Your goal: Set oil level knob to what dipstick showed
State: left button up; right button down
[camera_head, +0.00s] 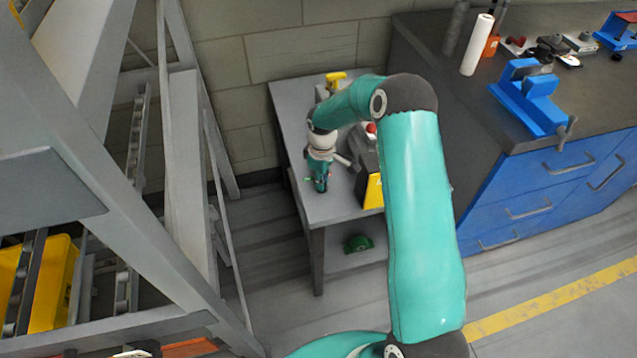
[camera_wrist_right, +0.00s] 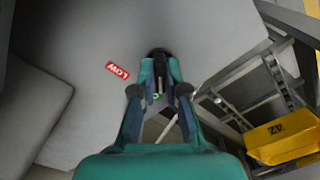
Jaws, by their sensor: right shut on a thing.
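My right gripper (camera_head: 320,187) reaches down to the left part of a small grey table (camera_head: 340,205). In the right wrist view its two fingers (camera_wrist_right: 160,62) are closed on a dark round knob (camera_wrist_right: 158,52), mostly hidden between the tips. A red label reading LOW (camera_wrist_right: 118,70) lies left of the knob on the grey surface. A small green mark (camera_wrist_right: 156,97) shows between the fingers. The knob's pointing direction cannot be made out. No dipstick can be clearly identified. My left gripper is not in view.
A machine with a yellow front (camera_head: 373,191) and red button (camera_head: 371,127) stands right of the gripper. A yellow object (camera_head: 336,77) is behind. A green object (camera_head: 358,243) lies on the lower shelf. A metal rack (camera_head: 187,150) stands left, a blue workbench (camera_head: 540,185) right.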

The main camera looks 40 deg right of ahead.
jog(key=shift+w+a+r, duration=0.1)
jog(key=shift+w, duration=0.2)
jog(key=c, duration=1.2)
grip_release()
jog(key=shift+s, duration=0.1)
notch_tip(320, 180, up, 12)
